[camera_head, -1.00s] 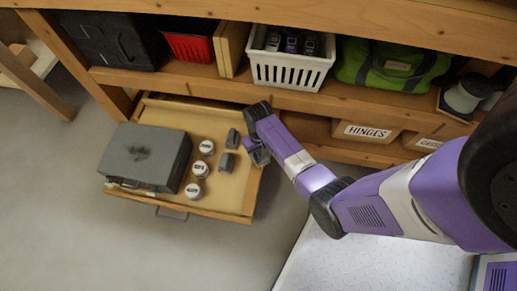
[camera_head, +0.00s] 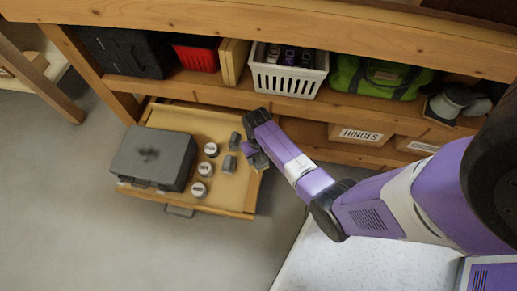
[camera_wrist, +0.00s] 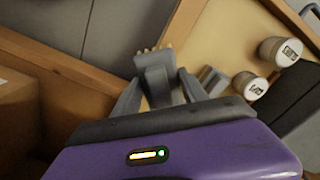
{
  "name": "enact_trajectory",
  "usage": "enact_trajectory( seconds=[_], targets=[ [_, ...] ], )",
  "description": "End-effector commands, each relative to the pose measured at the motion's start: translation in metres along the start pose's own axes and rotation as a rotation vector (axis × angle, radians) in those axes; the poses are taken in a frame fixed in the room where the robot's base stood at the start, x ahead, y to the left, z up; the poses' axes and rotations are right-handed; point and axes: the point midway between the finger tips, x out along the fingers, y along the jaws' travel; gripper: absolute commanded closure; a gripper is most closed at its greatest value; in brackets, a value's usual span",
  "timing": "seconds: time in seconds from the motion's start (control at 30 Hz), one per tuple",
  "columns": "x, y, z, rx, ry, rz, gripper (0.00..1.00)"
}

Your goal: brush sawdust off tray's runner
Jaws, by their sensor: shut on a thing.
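The tray (camera_head: 233,194) is a pale wooden pull-out under the shelf, drawn out over the floor. My gripper (camera_head: 258,160) is at its right edge. In the wrist view my gripper (camera_wrist: 158,92) is shut on a small grey brush (camera_wrist: 154,62) with pale bristles at its far end. The bristles are close to the tray's wooden side edge (camera_wrist: 184,24); I cannot tell whether they touch it. I cannot make out the runner or any sawdust clearly.
In the tray are a grey metal case (camera_head: 153,158), several white-topped round pots (camera_head: 203,169) and grey blocks (camera_head: 229,163) close to my gripper. A box marked HINGES (camera_head: 360,135) stands right of the tray. Grey floor (camera_head: 90,240) is clear in front.

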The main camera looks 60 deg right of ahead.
Motion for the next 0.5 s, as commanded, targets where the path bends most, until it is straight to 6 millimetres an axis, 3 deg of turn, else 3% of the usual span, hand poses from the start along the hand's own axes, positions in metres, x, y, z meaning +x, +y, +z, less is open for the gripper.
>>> enact_trajectory(
  seconds=[0.2,0.5],
  targets=[
    [-0.023,-0.002,-0.002,-0.002,0.001,0.0,0.94],
    [-0.026,-0.003,-0.002,-0.002,0.0,0.0,0.94]
  ],
)
